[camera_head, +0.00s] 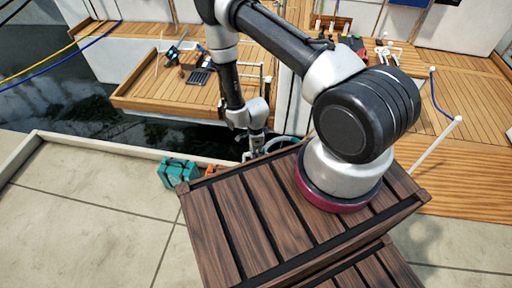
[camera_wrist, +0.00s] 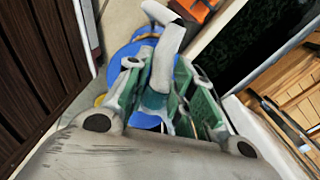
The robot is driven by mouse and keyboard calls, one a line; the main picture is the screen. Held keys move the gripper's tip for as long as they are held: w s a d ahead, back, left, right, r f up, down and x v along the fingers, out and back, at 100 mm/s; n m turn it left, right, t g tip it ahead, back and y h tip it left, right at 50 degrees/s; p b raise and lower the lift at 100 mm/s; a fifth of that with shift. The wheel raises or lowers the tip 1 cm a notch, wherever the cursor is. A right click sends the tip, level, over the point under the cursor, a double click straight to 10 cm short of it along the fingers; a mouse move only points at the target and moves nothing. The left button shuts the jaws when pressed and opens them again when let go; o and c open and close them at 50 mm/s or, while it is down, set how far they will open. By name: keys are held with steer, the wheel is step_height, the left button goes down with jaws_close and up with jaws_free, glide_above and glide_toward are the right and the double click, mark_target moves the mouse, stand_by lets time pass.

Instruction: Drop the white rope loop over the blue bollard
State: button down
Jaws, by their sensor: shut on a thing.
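My gripper (camera_wrist: 165,92) is shut on the white rope loop (camera_wrist: 164,55), a thick pale band between its green finger pads. The loop sticks out past the fingertips, and its lower part is partly hidden by the fingers. The blue bollard (camera_wrist: 122,58) shows behind the gripper and loop, with more blue visible between the fingers. Whether the loop is around the bollard or only in front of it, I cannot tell. In the head view my gripper (camera_head: 254,150) is small, beyond the dark wooden crate top; the bollard cannot be made out there.
A dark slatted wooden crate (camera_head: 235,215) stands close to the gripper. A teal box (camera_head: 178,172) and an orange object (camera_head: 210,171) lie left of it. A pale rounded rim (camera_head: 284,142) shows just right of the gripper. Dark water lies beyond the quay edge (camera_head: 100,144), before the wooden deck (camera_head: 150,98).

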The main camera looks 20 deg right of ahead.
step_height(320, 180, down, 13)
steer(key=shift+f, duration=0.2)
stand_by(1.0)
steer(key=c, duration=1.1)
jaws_free()
steer(key=shift+c, duration=0.2)
step_height(320, 180, up, 12)
steer(key=shift+r, duration=0.1)
